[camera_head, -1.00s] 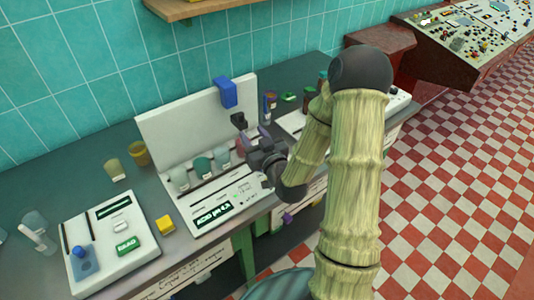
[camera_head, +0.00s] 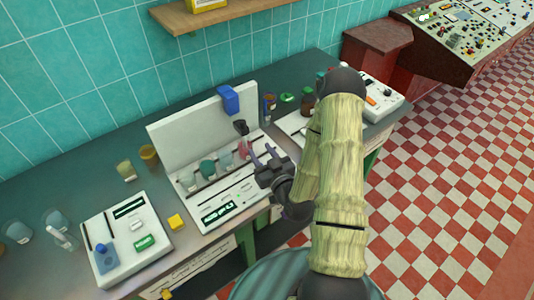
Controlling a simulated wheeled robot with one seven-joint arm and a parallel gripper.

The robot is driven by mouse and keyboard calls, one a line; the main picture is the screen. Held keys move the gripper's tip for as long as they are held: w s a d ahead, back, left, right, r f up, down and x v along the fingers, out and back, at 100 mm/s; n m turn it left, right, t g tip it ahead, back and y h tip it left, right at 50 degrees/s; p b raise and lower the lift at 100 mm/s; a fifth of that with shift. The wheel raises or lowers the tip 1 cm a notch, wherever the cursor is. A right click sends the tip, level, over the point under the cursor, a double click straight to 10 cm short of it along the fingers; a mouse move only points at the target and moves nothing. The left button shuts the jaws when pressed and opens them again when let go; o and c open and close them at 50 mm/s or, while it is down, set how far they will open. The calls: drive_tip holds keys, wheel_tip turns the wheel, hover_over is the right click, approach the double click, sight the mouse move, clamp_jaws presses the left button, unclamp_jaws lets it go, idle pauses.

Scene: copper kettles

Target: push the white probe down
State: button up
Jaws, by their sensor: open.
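The white testing unit (camera_head: 215,128) with an upright back panel stands in the middle of the counter, with a dark green display (camera_head: 218,212) on its front. Several small cups, including a green one (camera_head: 207,168), stand in a row on it. A blue block (camera_head: 229,99) sits at the panel's top right, and a small dark piece (camera_head: 240,127) is below it. I cannot clearly pick out a white probe against the white panel. My gripper (camera_head: 263,155) is open and empty, with two dark fingers beside the right end of the cup row. It partly hides the unit's right side.
Glass beakers (camera_head: 57,220) are at the far left. Brown bottles (camera_head: 308,101) and another device (camera_head: 370,95) stand at the right. A wooden shelf (camera_head: 225,14) hangs above.

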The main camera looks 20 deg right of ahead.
drive_tip(key=shift+s+d+p, duration=0.2)
drive_tip(key=shift+s+p, duration=1.2)
drive_tip(key=shift+s, duration=0.15)
drive_tip(key=s+a+r+m+g+h, duration=0.1)
drive_tip(key=s+a+r+g+h, duration=0.1)
drive_tip(key=s+r+g, duration=1)
drive_tip(key=g, duration=0.3)
drive_tip(key=shift+s+a+r+m+h, duration=0.25)
drive_tip(key=shift+a+r+m+h, duration=0.05)
drive_tip(key=shift+r+m+h, duration=0.1)
